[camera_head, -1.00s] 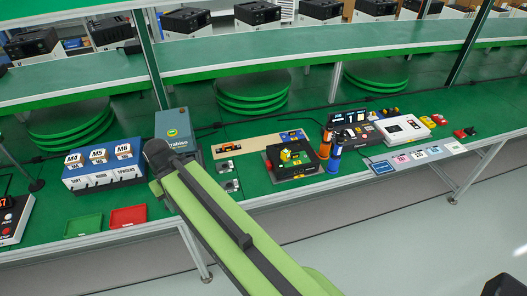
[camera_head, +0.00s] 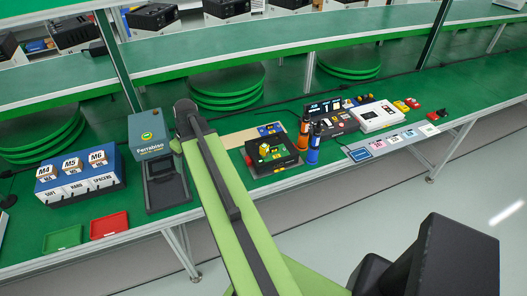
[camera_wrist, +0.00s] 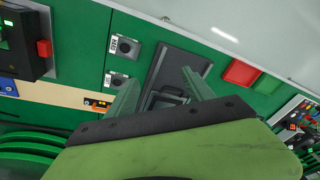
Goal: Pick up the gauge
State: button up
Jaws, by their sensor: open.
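No part is clearly marked as the gauge, and I cannot tell which it is. A small orange and black piece (camera_wrist: 97,103) lies on the tan strip in the wrist view. My gripper (camera_wrist: 158,76) is open, its two green fingers apart with nothing seen held between them. The fingers point over the dark tray-like base (camera_wrist: 182,55) of the Ferrabiso unit (camera_head: 150,143), and a black looped part (camera_wrist: 165,97) shows between them. Two labelled plates with round black centres (camera_wrist: 122,80) lie left of the fingers. In the head view my arm hides the gripper.
A red tray (camera_head: 109,225) and a green tray (camera_head: 62,240) lie near the bench's front edge. A blue M4/M5/M6 bin unit (camera_head: 80,176) stands at the left. A black fixture (camera_head: 270,155) and orange and blue bottles (camera_head: 314,145) stand right of my arm.

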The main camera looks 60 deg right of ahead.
jog(key=s+d+r+t, duration=0.1)
jog(key=s+d, duration=0.3)
jog(key=d, duration=0.4)
jog(key=s+d+r, duration=0.1)
jog(key=s+d, duration=0.2)
jog(key=d, duration=0.5)
jog(key=t+h+p, duration=0.1)
jog(key=t+h, duration=0.1)
send_near(264, 146)
jog(key=shift+m, duration=0.4)
jog(key=b+x, duration=0.8)
jog(key=b, duration=0.3)
jog(key=shift+d, duration=0.1)
jog(key=shift+w, duration=0.15)
jog(key=shift+r, duration=0.1)
jog(key=b+x, duration=0.5)
jog(key=shift+s+f, duration=0.3)
jog(key=shift+f, duration=0.05)
jog(key=shift+r, duration=0.2)
grip_shut()
